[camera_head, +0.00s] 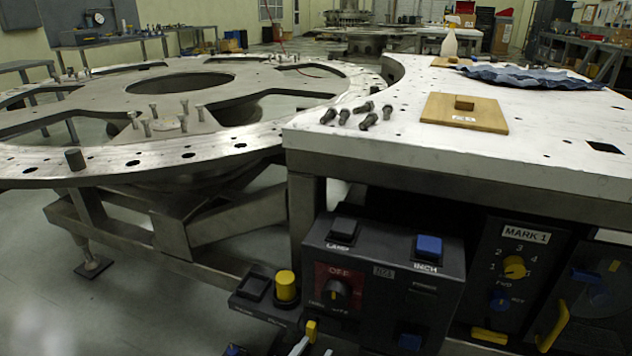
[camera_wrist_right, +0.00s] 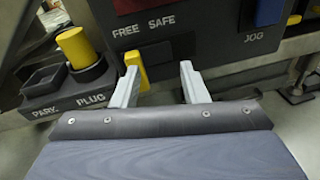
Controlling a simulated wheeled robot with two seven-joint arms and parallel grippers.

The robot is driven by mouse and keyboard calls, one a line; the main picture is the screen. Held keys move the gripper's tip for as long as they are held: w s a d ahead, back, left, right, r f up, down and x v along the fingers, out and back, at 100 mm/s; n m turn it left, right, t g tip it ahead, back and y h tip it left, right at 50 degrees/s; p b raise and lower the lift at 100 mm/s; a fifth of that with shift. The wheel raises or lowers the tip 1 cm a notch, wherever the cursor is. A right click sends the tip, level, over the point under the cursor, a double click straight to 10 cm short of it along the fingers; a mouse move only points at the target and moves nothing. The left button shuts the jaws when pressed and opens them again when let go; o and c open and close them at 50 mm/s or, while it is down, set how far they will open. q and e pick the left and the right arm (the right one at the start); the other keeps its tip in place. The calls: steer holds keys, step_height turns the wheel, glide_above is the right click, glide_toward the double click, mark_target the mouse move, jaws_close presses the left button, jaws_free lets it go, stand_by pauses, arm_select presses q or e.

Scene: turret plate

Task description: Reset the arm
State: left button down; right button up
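My right gripper (camera_head: 313,347) shows only by its fingertips at the bottom edge of the head view, just below the dark control box (camera_head: 385,262). In the right wrist view my right gripper (camera_wrist_right: 162,82) has its two pale fingers spread apart with nothing held between them. A yellow lever (camera_wrist_right: 137,66) under the FREE SAFE label stands just beyond the left finger; I cannot tell whether they touch. The yellow lever (camera_head: 311,331) also shows in the head view beside a fingertip. My left gripper is not in view.
A yellow plug (camera_head: 286,286) sits left of the box. The white table (camera_head: 545,140) above carries several bolts (camera_head: 368,121), a wooden block (camera_head: 466,112) and a blue cloth (camera_head: 530,77). The large turret ring (camera_head: 110,163) fills the left. Open floor lies below it.

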steer(key=s+d+r+m+g+y, duration=0.3)
steer(key=s+d+m+g, duration=0.35)
steer(key=d+m, duration=0.4)
steer(key=s+d+r+m+g+y, duration=0.3)
steer(key=s+d+m+g, duration=0.3)
steer(key=d+m+g, duration=0.35)
steer(key=s+d+r+m+t+y, duration=0.2)
steer(key=s+r+m+t+y, duration=0.45)
steer(key=m, duration=0.45)
step_height(320, 180, up, 30)
steer(key=p, duration=2.9)
steer(key=shift+w+h, duration=0.3)
steer(key=shift+h, duration=0.15)
steer(key=shift+f, duration=0.1)
